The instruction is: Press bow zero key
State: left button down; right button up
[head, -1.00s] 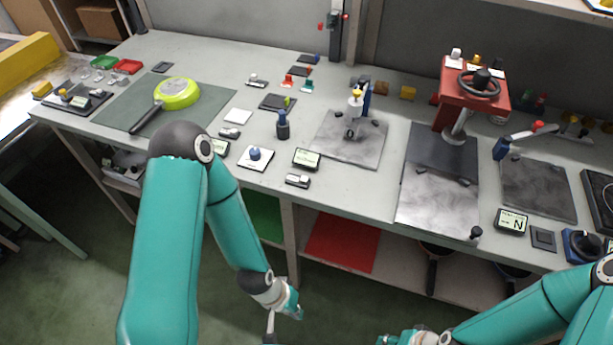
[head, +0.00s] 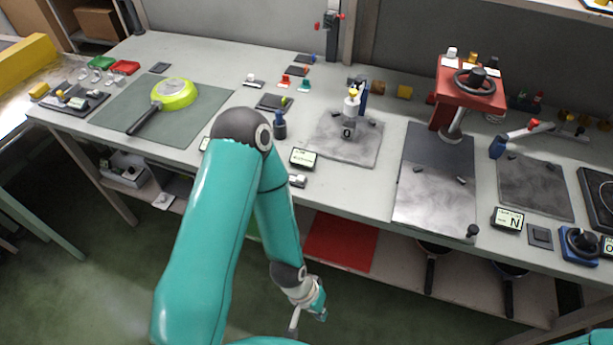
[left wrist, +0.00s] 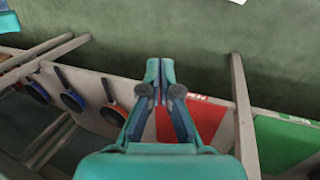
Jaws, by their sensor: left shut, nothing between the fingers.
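My left gripper (head: 318,305) is low in front of the bench, apart from everything on it. It is shut and empty, as the left wrist view also shows (left wrist: 160,78). A small block with pale keys (head: 298,181) sits near the bench's front edge, just below a dark-framed display (head: 303,157); I cannot read its labels or tell whether it is the bow zero key. Behind it a gauge (head: 351,108) stands on a grey stone plate (head: 325,145). My left arm hides part of the bench left of the key block. My right gripper is out of view.
A lime green pan (head: 176,94) lies on a dark mat (head: 205,115) at the left. A red press (head: 468,90) stands at the back right. Another display (head: 508,219) sits at the front right. A red panel (head: 342,242) lies on the shelf below the bench.

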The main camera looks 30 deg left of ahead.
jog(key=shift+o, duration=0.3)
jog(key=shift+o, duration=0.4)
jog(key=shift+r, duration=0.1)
pick_arm(q)
notch_tip(320, 180, up, 33)
jog(key=n+t+y+p, duration=0.3)
jog(key=n+t+p, duration=0.3)
jog(key=t+p, duration=0.5)
send_over(299, 179)
jog(key=p, duration=0.2)
jog(key=g, duration=0.2)
jog(key=shift+a+f, duration=0.1)
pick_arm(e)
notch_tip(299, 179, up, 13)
pick_arm(q)
jog(key=shift+f, duration=0.1)
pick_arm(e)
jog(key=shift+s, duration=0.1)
pick_arm(q)
notch_tip(299, 179, down, 8)
jog(key=b, duration=0.4)
jog(key=shift+r+b, duration=0.25)
jog(key=shift+b, duration=0.05)
jog(key=shift+f+b, duration=0.6)
jog(key=shift+b, duration=0.1)
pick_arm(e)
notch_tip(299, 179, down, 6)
